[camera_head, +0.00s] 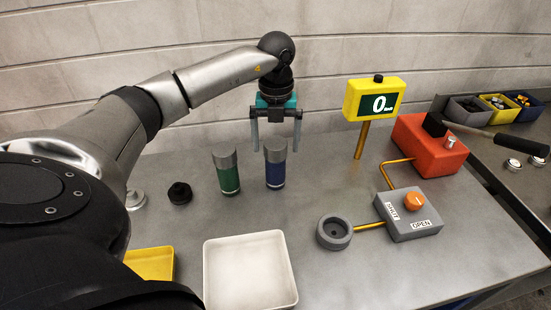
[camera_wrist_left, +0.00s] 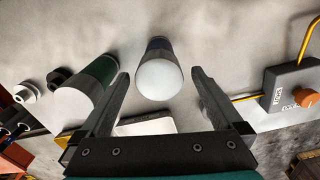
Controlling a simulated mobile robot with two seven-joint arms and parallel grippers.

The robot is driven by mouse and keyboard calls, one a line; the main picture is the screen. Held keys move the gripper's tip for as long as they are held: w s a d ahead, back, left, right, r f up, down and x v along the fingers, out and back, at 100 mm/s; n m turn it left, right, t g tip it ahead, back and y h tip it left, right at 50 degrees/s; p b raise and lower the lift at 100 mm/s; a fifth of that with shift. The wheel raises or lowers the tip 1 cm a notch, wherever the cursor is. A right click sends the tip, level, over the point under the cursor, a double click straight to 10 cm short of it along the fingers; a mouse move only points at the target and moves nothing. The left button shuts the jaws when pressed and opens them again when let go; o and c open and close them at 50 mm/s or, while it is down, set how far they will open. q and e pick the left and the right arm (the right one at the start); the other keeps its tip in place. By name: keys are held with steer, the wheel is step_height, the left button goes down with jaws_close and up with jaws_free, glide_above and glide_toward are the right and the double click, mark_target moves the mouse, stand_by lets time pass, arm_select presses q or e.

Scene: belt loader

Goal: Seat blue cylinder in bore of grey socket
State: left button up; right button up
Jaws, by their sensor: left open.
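The blue cylinder (camera_head: 275,170), with a grey cap, stands upright on the grey table. In the left wrist view the blue cylinder (camera_wrist_left: 159,76) shows its pale round top between and beyond the fingertips. My left gripper (camera_head: 276,144) is open, its fingers pointing down around the level of the cylinder's cap. I cannot tell whether the fingers touch it; nothing is held. The grey socket (camera_head: 323,241) is a round ring on the table, right and in front of the cylinder, and its bore looks empty. My right gripper is not in view.
A green cylinder (camera_head: 227,174) stands close left of the blue one. A white tray (camera_head: 207,272) and yellow tray (camera_head: 149,262) lie in front. A grey valve box (camera_head: 408,224) joins the socket by a yellow pipe. A yellow display (camera_head: 373,99) and red box (camera_head: 428,145) stand right.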

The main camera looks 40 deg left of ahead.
mark_target(276, 159)
arm_select(q)
steer(key=shift+a+f, duration=0.1)
steer(key=shift+f, duration=2.95)
steer(key=shift+c, duration=0.4)
jaws_close()
steer(key=shift+r, duration=0.15)
